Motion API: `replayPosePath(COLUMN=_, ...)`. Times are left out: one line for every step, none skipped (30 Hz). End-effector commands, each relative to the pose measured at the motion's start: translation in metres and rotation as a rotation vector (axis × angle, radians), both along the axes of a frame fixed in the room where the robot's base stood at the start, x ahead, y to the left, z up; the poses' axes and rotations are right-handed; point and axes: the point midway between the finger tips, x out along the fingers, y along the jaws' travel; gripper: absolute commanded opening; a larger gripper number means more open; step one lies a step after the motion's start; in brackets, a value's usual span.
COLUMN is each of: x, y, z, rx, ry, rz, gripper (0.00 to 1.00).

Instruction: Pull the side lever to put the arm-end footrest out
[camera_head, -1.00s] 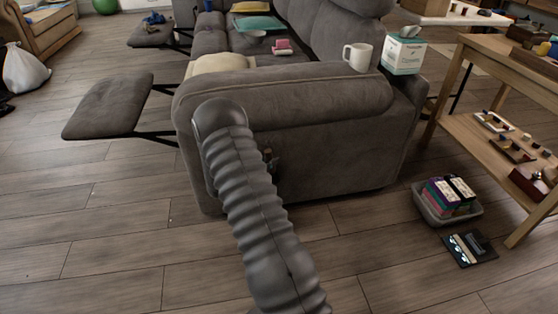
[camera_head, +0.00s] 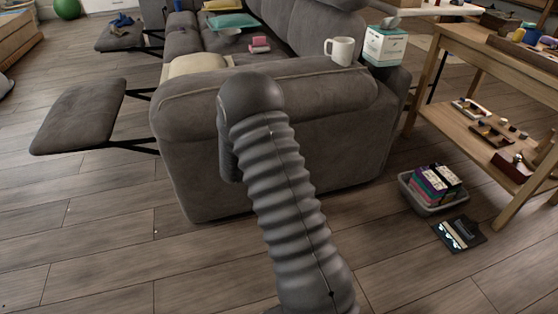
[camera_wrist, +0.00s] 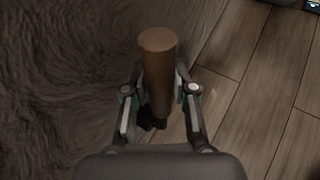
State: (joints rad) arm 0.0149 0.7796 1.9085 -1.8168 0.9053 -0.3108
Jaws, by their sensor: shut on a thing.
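The grey sofa (camera_head: 345,130) stands with its near arm end facing me. A footrest (camera_head: 80,117) at that arm end sticks out to the left on dark metal struts. In the wrist view, my gripper (camera_wrist: 160,100) is shut on the side lever (camera_wrist: 158,62), a brown cylindrical handle with a round end, beside the sofa's grey fabric (camera_wrist: 70,70). The handle sits between the two fingers, its end pointing up in the picture. In the head view, my arm hides the gripper and the lever.
A second footrest (camera_head: 122,36) is out farther along the sofa. A white mug (camera_head: 340,50) and a tissue box (camera_head: 385,46) stand on the sofa's near arm. A bin of boxes (camera_head: 432,190) and a dark tray (camera_head: 460,234) lie on the floor by the wooden table (camera_head: 505,55).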

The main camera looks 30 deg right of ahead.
Motion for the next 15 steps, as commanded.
replayPosePath(x=0.0012, y=0.0013, z=0.0005, rx=0.002, ry=-0.001, rz=0.004, gripper=0.0)
replayPosePath(x=0.0013, y=0.0012, z=0.0005, rx=0.002, ry=-0.001, rz=0.004, gripper=0.0)
replayPosePath(x=0.0013, y=0.0011, z=0.0006, rx=0.002, ry=-0.001, rz=0.004, gripper=0.0)
replayPosePath(x=0.0013, y=0.0011, z=0.0005, rx=0.002, ry=-0.001, rz=0.004, gripper=0.0)
replayPosePath(x=0.0013, y=0.0009, z=0.0005, rx=0.002, ry=-0.001, rz=0.004, gripper=0.0)
replayPosePath(x=0.0012, y=0.0007, z=0.0006, rx=0.002, ry=-0.002, rz=0.002, gripper=0.0)
replayPosePath(x=0.0012, y=0.0006, z=0.0005, rx=0.002, ry=-0.002, rz=0.002, gripper=0.0)
replayPosePath(x=0.0011, y=0.0005, z=0.0005, rx=0.002, ry=-0.002, rz=0.002, gripper=0.0)
replayPosePath(x=0.0011, y=0.0002, z=0.0005, rx=0.002, ry=-0.002, rz=0.002, gripper=0.36)
replayPosePath(x=0.0009, y=-0.0002, z=0.0004, rx=0.001, ry=-0.001, rz=0.001, gripper=0.44)
replayPosePath(x=0.0008, y=-0.0006, z=0.0004, rx=0.001, ry=-0.001, rz=0.001, gripper=0.51)
replayPosePath(x=0.0004, y=-0.0013, z=0.0003, rx=0.001, ry=-0.002, rz=-0.001, gripper=0.53)
replayPosePath(x=0.0002, y=-0.0018, z=0.0002, rx=0.001, ry=-0.001, rz=-0.002, gripper=0.53)
replayPosePath(x=-0.0001, y=-0.0024, z=0.0002, rx=0.001, ry=-0.001, rz=-0.003, gripper=0.53)
replayPosePath(x=-0.0003, y=-0.0028, z=0.0001, rx=0.001, ry=0.0, rz=-0.004, gripper=0.53)
